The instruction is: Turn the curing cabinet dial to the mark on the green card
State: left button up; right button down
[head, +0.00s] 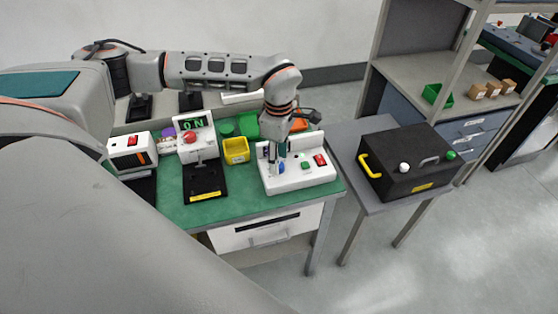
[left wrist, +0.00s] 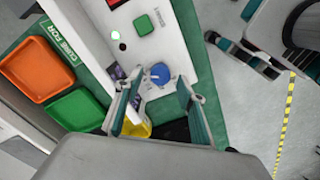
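The curing cabinet (head: 310,177) is a white box at the right end of the green bench, with a blue dial (head: 282,168), a green button and a red switch. My left gripper (head: 277,163) points down at the dial. In the left wrist view its fingers (left wrist: 160,82) are apart, one on each side of the blue dial (left wrist: 159,72); I cannot tell whether they touch it. A green card (left wrist: 52,40) reading "CURE FOR" shows partly in the left wrist view; its mark cannot be read. What seems my right gripper (left wrist: 243,54) shows at the upper right there, its opening unclear.
Orange (left wrist: 36,69) and green (left wrist: 76,111) trays lie behind the cabinet. A yellow bin (head: 236,151) and a device with an "ON" display (head: 197,137) stand to its left. A black case (head: 405,165) with a yellow handle sits on a side table at right.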

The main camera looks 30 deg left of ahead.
pick_arm(q)
jog(key=shift+f, duration=0.8)
jog(key=c, duration=1.1)
jog(key=shift+c, duration=0.2)
jog(key=shift+n, duration=0.4)
jog(key=n, duration=0.8)
jog(key=shift+n, duration=0.4)
